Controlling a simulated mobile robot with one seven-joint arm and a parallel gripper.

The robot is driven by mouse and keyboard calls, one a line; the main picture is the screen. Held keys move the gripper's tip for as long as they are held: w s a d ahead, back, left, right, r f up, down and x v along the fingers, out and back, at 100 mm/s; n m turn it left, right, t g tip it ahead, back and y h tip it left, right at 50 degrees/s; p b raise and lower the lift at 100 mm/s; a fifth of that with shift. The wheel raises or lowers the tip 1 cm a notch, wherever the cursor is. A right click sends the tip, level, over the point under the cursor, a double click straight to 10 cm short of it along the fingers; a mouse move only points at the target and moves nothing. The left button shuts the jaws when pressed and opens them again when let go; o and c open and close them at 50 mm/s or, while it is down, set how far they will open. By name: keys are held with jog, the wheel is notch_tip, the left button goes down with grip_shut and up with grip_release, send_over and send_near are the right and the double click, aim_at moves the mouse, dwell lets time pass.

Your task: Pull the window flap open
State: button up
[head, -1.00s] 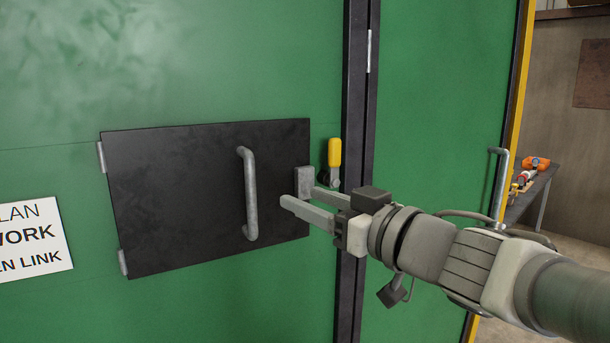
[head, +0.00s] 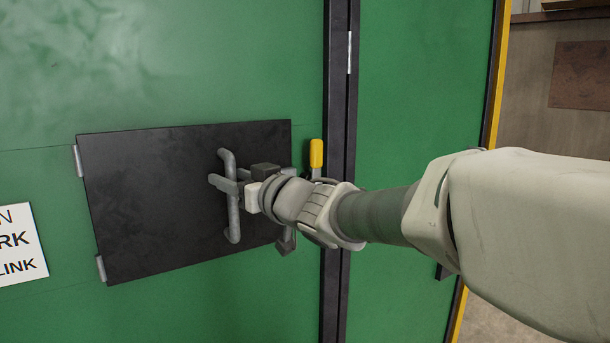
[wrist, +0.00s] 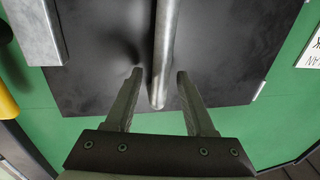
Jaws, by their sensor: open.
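The window flap (head: 150,215) is a black rectangular panel, lying flat against the green wall, with hinges on its left edge. Its grey bar handle (head: 233,222) stands upright near the flap's right side. My gripper (head: 222,187) is at the handle, with its fingers reaching to either side of it. In the wrist view the open fingers (wrist: 160,80) flank the lower end of the handle (wrist: 165,45), with a gap on each side. The flap also fills much of the wrist view (wrist: 225,50).
A yellow-handled latch (head: 316,153) is just right of the flap, partly behind my arm. A dark vertical post (head: 338,90) stands farther right. A white sign (head: 18,245) is at the lower left.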

jog(key=shift+w+a, duration=0.25)
jog(key=shift+a, duration=0.05)
jog(key=shift+c, duration=0.3)
grip_shut()
dwell(1.0)
